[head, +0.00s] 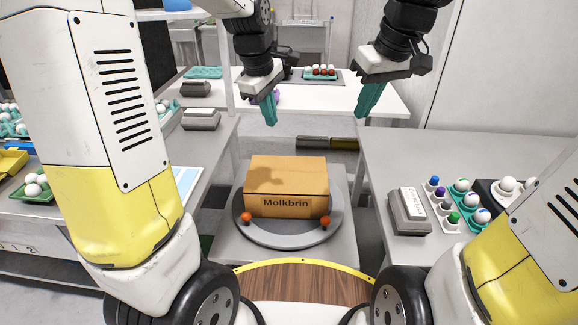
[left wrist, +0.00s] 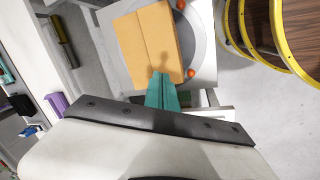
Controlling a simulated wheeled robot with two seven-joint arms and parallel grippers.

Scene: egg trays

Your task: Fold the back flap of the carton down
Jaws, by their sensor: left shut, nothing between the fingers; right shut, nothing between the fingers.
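The carton (head: 288,170) is a brown box with "Molkbrin" on its front face. It sits on a round grey plate (head: 287,238). Its top looks covered, and no flap visibly stands up. In the left wrist view the carton (left wrist: 142,48) shows a lengthwise seam; I cannot tell which panel is the back flap. My left gripper (head: 270,111) is shut and empty, above and behind the carton; its teal fingers (left wrist: 162,92) overlap the carton's edge in the left wrist view, contact unclear. My right gripper (head: 370,100) is shut and empty, higher up, behind and right of the carton.
Two orange balls (head: 246,217) (head: 325,221) sit at the plate's front edge. The right table (head: 450,150) holds a grey device (head: 409,211) and a tray of eggs and coloured items (head: 448,208). The left table carries egg trays (head: 38,188). A white table (head: 330,97) stands behind.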

